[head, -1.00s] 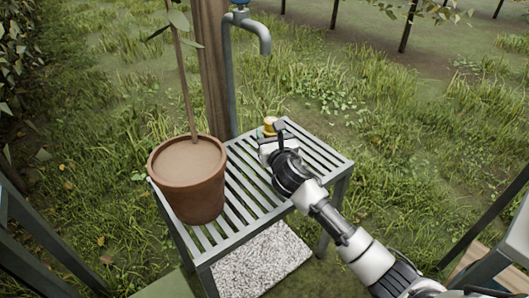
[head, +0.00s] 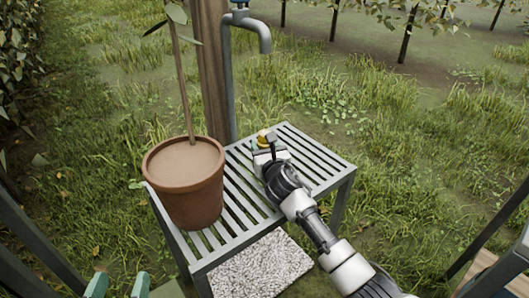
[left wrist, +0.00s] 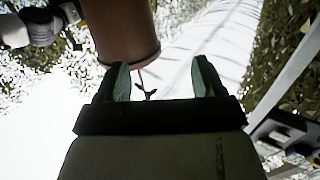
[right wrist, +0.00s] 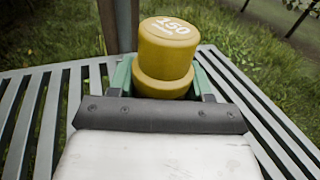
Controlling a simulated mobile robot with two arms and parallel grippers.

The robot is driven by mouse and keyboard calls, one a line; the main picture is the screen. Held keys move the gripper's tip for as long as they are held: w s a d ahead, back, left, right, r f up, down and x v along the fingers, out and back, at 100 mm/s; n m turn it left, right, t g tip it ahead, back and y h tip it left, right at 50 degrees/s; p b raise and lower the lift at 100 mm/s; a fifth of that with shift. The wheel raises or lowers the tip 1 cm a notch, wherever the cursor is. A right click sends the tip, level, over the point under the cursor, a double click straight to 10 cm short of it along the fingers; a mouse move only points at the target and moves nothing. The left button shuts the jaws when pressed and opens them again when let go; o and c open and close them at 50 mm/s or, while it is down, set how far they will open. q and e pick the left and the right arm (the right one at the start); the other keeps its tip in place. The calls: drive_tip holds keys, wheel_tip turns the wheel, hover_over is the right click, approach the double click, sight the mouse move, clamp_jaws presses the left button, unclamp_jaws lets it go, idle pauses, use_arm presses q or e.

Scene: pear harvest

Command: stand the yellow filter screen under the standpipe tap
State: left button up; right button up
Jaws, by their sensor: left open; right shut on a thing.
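The yellow filter screen (right wrist: 166,52) is a short stepped cylinder with white marks on its top. My right gripper (right wrist: 162,84) is shut on it, a green finger on each side, and it looks upright. In the head view the screen (head: 264,137) shows small above the far part of the slatted bench, partly hidden by my right gripper (head: 267,149). I cannot tell whether it touches the slats. The standpipe tap (head: 263,40) curves over the bench's back edge, above the screen in the picture. My left gripper (head: 118,285) is open and empty at the lower left; its fingers (left wrist: 164,82) are apart.
The slatted grey bench (head: 318,168) carries a terracotta pot (head: 185,196) with a thin sapling, left of my right gripper. The standpipe (head: 229,90) stands by a wooden post (head: 212,75) behind. A pale speckled slab (head: 260,264) lies below. Slats on the right are clear.

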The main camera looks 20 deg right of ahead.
use_arm(q)
drive_tip(key=shift+d+r+t, duration=0.15)
drive_tip(key=shift+r+t, duration=0.25)
drive_tip(key=shift+r, duration=0.2)
use_arm(e)
drive_tip(key=shift+f, duration=0.3)
drive_tip(key=shift+f, duration=0.1)
drive_tip(key=shift+f, duration=0.1)
drive_tip(key=o, duration=0.9)
use_arm(q)
drive_tip(key=shift+w+r+h, duration=0.1)
drive_tip(key=shift+r+h, duration=0.15)
drive_tip(key=shift+h, duration=0.05)
use_arm(e)
drive_tip(key=shift+r, duration=0.25)
drive_tip(key=s+p, duration=0.3)
drive_tip(key=s, duration=0.8)
drive_tip(key=shift+a, duration=0.1)
use_arm(q)
drive_tip(key=s+a+f+g+y, duration=0.3)
drive_tip(key=s+f+g, duration=0.2)
drive_tip(key=f+g, duration=0.3)
drive_tip(key=shift+s+f, duration=0.2)
drive_tip(key=shift+f, duration=0.35)
use_arm(e)
drive_tip(key=shift+s, duration=0.55)
